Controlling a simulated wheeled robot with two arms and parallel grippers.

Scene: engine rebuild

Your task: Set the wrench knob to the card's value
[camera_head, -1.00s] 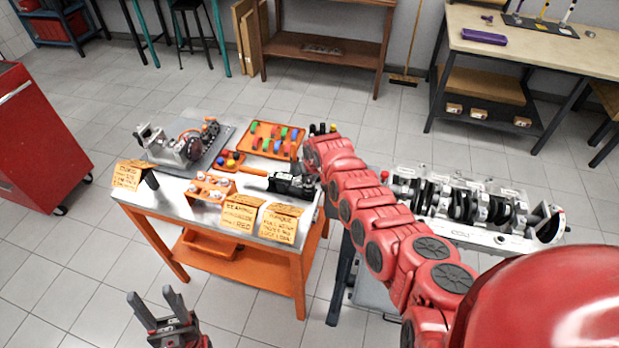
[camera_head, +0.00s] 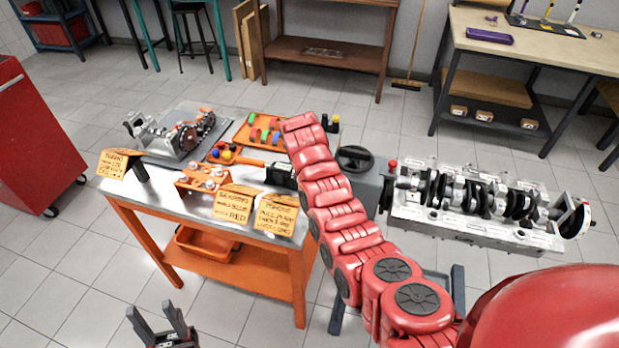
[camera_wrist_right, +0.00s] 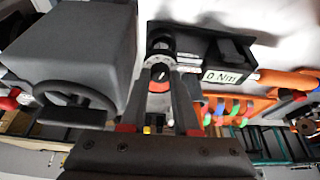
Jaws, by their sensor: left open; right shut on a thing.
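The torque wrench lies on the steel-topped cart (camera_head: 165,200), with an orange handle (camera_head: 250,162) and a black body (camera_head: 280,176). In the right wrist view its display (camera_wrist_right: 228,77) seems to read "0 Nm". My right gripper (camera_wrist_right: 161,82) is shut on the wrench's round knob (camera_wrist_right: 159,88), which has a red band; my right arm hides this in the head view. The torque card (camera_head: 275,217) stands at the cart's front edge; its writing is too small to read surely. My left gripper (camera_head: 155,316) is open and empty, low in front of the cart.
A grey box with a dark handwheel (camera_head: 355,158) stands right of the wrench; the wheel also shows in the right wrist view (camera_wrist_right: 72,97). Other cards (camera_head: 235,206), an orange tray (camera_head: 262,131) and a cylinder assembly (camera_head: 180,137) share the cart. A crankshaft block (camera_head: 480,220) is farther right.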

